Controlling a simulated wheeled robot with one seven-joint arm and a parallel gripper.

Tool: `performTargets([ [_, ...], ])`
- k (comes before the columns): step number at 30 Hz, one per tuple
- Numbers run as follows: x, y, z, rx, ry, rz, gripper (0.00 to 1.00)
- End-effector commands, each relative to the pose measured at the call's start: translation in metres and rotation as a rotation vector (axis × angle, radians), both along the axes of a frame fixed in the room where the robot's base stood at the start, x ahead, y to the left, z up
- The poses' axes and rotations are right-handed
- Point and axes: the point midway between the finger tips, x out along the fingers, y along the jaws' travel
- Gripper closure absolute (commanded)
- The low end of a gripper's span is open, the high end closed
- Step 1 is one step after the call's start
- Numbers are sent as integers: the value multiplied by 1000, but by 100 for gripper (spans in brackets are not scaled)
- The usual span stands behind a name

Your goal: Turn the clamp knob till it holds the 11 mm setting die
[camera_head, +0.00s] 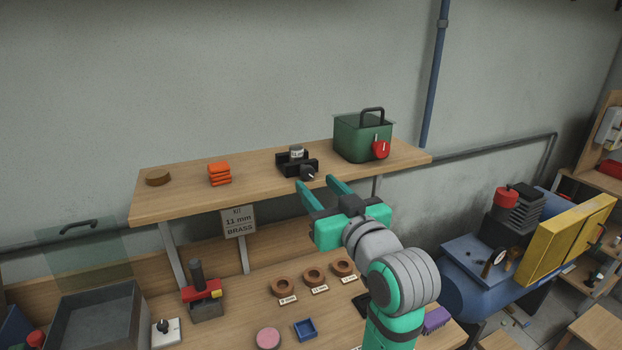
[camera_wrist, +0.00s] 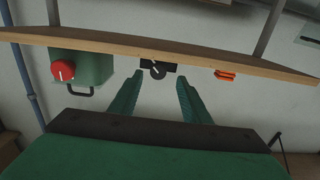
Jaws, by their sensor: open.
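The clamp (camera_head: 289,162) is a black block on the wooden shelf, and its dark round knob (camera_head: 308,172) faces front with a pale pointer mark. The setting die (camera_head: 296,152), a small grey cylinder with a label too small to read, sits in the top of the clamp. In the wrist view the knob (camera_wrist: 158,70) shows between my fingers, beyond their tips. My gripper (camera_head: 321,183) is open and empty, its green fingers pointing at the clamp from the front. I cannot tell whether a fingertip touches anything. In the wrist view the die is not visible.
On the shelf (camera_head: 190,193) stand a green box (camera_head: 352,140) with a red knob, orange pads (camera_head: 219,173) and a brown disc (camera_head: 158,177). A sign (camera_head: 239,221) reading "11 mm BRASS" hangs below. Labelled rings (camera_head: 314,274) lie on the bench underneath. The shelf edge is close to my fingers.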

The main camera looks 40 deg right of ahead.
Motion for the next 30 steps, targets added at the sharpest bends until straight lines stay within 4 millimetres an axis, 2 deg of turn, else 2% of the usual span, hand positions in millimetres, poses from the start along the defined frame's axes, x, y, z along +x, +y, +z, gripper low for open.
performTargets([
  [3, 19, -4, -1, 0, 2, 1, 57],
  [9, 43, -3, 0, -1, 0, 11, 57],
  [13, 48, -3, 0, -1, -1, 11, 57],
  [20, 45, -10, 0, -1, -1, 1, 57],
  [21, 44, -10, 0, -1, -1, 0, 59],
  [26, 44, -11, 0, -1, 0, -2, 97],
  [30, 44, -11, 0, 9, -3, -2, 98],
])
